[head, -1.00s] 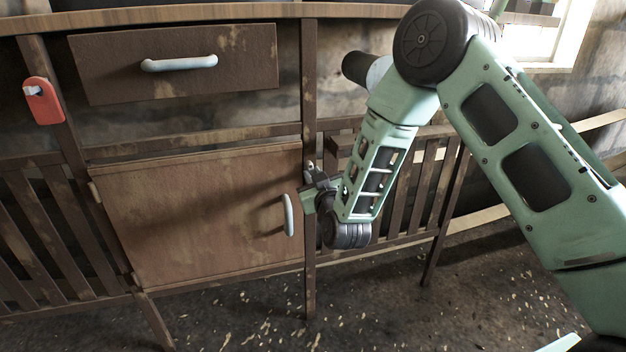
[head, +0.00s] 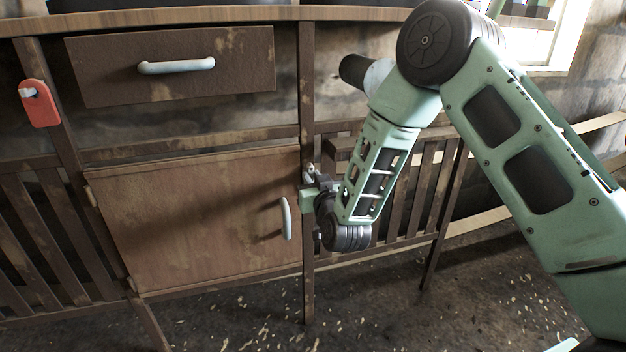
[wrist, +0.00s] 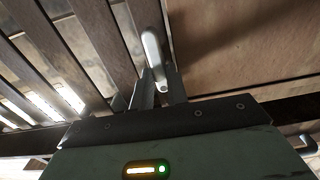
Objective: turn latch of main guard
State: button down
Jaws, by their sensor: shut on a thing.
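The main guard seems to be the brown door panel (head: 195,220) under the drawer; it is closed, with a pale upright handle (head: 286,218) near its right edge. A small latch (head: 309,169) sits on the post just right of the panel. In the wrist view the latch is a grey rounded lever (wrist: 153,48). My gripper (head: 310,192) is at the post, just below the latch in the head view and partly hidden by my wrist. In the wrist view my gripper's fingers (wrist: 158,92) are closed around the lever's near end.
A drawer (head: 170,67) with a pale bar handle is shut above the panel. A red tag-like piece (head: 39,104) hangs on the left post. Slatted side panels (head: 410,185) flank the door. The littered floor in front is open.

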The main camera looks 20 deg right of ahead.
jog(key=c, duration=1.4)
grip_release()
jog(key=shift+s, duration=0.1)
jog(key=shift+s+p, duration=2.05)
jog(key=shift+s, duration=6.6)
